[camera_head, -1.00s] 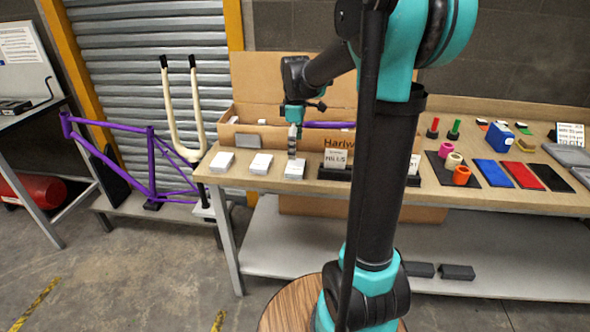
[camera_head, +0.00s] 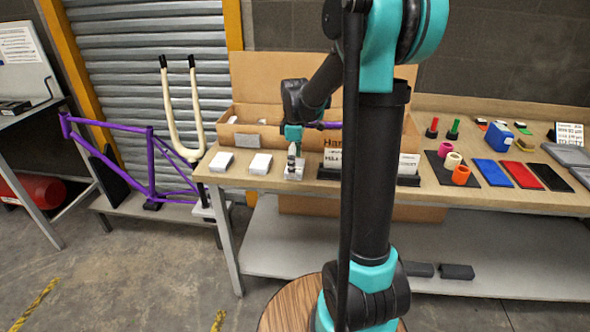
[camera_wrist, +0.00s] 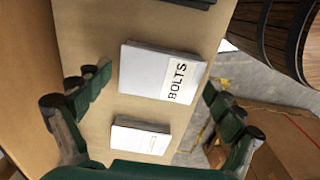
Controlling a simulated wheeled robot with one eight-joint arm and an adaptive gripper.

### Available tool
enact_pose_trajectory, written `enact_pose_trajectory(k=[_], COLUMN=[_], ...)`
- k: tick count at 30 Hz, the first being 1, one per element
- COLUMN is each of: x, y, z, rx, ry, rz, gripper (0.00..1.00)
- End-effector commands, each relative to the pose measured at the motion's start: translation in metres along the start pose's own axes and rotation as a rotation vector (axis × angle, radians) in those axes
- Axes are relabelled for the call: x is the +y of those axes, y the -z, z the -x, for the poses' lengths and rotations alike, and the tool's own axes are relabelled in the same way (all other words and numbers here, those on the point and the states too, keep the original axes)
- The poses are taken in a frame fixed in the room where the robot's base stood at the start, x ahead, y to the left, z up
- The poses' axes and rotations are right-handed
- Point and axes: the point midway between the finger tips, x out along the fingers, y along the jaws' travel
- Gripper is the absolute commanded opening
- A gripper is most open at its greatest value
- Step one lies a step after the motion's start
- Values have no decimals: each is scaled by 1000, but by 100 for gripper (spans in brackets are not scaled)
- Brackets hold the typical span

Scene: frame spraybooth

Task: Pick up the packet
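Three white packets lie in a row at the left end of the wooden table: a left one (camera_head: 221,161), a middle one (camera_head: 260,164) and a right one (camera_head: 299,172). My gripper (camera_head: 293,172) points down at the right packet and partly hides it. In the wrist view, a white packet labelled BOLTS (camera_wrist: 150,72) lies between the open fingers of my gripper (camera_wrist: 153,88), with a gap showing on each side. A second white packet (camera_wrist: 140,138) lies nearer the bottom of that view. Nothing is held.
The wooden table (camera_head: 440,196) has a dark label holder (camera_head: 328,173) just right of the packets. An open cardboard box (camera_head: 228,133) stands behind them. A purple bike frame (camera_head: 150,165) is at left. Colored parts and mats lie at right.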

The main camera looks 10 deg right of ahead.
Motion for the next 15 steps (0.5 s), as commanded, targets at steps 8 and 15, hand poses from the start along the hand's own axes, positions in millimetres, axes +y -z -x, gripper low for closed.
enact_pose_trajectory(k=[8, 15], x=[0, 0], y=[0, 0], z=[0, 1], rx=[0, 0], ry=[0, 0], rz=[0, 0], gripper=[53, 52])
